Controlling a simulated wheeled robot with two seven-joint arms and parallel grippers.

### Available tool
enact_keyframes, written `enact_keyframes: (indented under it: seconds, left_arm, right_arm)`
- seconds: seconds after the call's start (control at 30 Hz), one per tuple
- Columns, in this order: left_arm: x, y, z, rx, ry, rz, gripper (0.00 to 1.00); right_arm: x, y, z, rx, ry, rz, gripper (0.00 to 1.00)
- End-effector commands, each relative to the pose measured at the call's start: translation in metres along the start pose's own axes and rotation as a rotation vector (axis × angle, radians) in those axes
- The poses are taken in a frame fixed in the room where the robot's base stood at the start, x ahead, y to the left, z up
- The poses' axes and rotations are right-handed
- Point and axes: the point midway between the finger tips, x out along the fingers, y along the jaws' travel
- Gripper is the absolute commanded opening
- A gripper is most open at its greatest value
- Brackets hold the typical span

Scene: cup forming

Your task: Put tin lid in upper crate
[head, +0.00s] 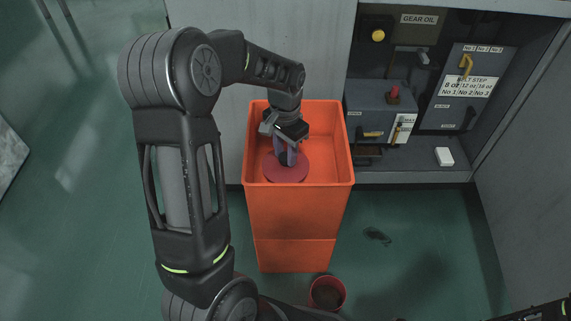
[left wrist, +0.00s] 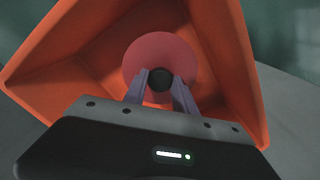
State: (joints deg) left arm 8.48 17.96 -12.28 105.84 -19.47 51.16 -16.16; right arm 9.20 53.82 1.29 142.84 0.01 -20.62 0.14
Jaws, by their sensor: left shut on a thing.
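The tin lid (head: 287,170) is a flat reddish disc with a dark knob. In the head view it is inside the opening of the orange upper crate (head: 300,212), which is stacked on another orange crate (head: 296,255). My left gripper (head: 287,158) points down into the upper crate, with its fingers shut on the lid's knob. In the left wrist view the fingers grip the dark knob (left wrist: 160,80), with the lid (left wrist: 160,54) beyond them and the crate walls (left wrist: 60,65) around. I cannot tell whether the lid touches the crate floor. My right gripper is not clearly seen.
A red tin (head: 327,293) stands on the green floor in front of the crates. A dark scrap (head: 377,235) lies on the open floor right of the crates.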

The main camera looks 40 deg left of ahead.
Motion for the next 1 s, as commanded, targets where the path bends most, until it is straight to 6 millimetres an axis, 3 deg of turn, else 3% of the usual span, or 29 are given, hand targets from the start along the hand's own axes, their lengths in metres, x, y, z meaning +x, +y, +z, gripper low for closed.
enact_keyframes:
  seconds: [0.3,0.77,0.8,1.0]
  left_arm:
    - [0.046,0.000,0.001,-0.001,-0.002,0.000,0.00]
    - [0.053,0.000,0.000,0.000,-0.001,0.000,0.00]
    - [0.052,0.000,0.000,0.000,-0.001,0.000,0.36]
    - [0.052,0.000,0.000,0.000,-0.001,0.000,0.52]
  right_arm:
    - [0.014,0.008,-0.004,0.005,0.009,0.005,0.36]
    - [0.015,0.009,-0.005,0.006,0.011,0.005,0.36]
    - [0.014,0.009,-0.005,0.006,0.011,0.005,0.36]
    - [0.014,0.009,-0.005,0.006,0.011,0.005,0.36]
